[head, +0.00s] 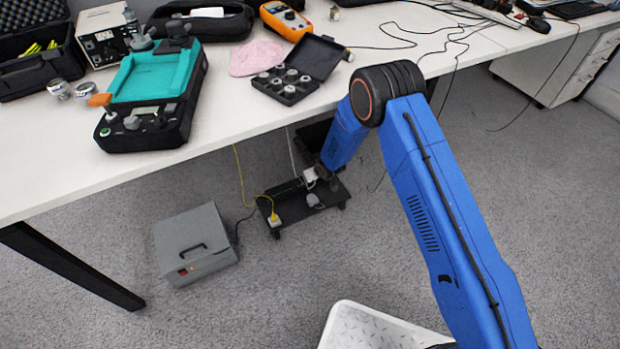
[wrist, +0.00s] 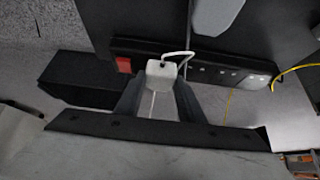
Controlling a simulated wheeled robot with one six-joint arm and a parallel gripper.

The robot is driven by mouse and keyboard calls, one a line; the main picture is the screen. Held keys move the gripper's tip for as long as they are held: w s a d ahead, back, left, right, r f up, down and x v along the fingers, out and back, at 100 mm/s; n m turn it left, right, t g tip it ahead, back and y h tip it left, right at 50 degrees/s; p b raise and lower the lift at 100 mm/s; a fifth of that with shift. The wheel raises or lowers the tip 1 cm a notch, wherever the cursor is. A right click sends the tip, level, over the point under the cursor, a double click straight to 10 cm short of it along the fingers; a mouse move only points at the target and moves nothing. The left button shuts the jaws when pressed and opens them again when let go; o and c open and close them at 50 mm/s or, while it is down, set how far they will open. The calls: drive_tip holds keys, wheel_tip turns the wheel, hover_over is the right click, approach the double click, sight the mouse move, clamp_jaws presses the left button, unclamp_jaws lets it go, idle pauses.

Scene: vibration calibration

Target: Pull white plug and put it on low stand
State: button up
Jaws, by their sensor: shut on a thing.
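The white plug (wrist: 161,73) is between the two dark fingers of my gripper (wrist: 160,82) in the wrist view, and the gripper is shut on it. A white cord loops off the plug's right side. The plug is at the long black power strip (wrist: 205,66); I cannot tell whether it is still seated. In the head view, the plug (head: 310,174) shows small by the end of my arm, under the table. The low stand (head: 329,190) is a black wheeled platform on the floor there, carrying the strip. My arm partly hides this area.
A red switch (wrist: 123,65) sits on the strip. A yellow plug (head: 274,219) and a grey adapter (head: 315,200) are on the stand. A grey box (head: 194,244) stands on the floor at left. The white table (head: 235,110) overhangs the stand.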

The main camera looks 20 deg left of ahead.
drive_tip(key=shift+r, duration=0.6)
idle(0.7)
drive_tip(key=shift+r, duration=1.7)
drive_tip(key=shift+d, duration=0.15)
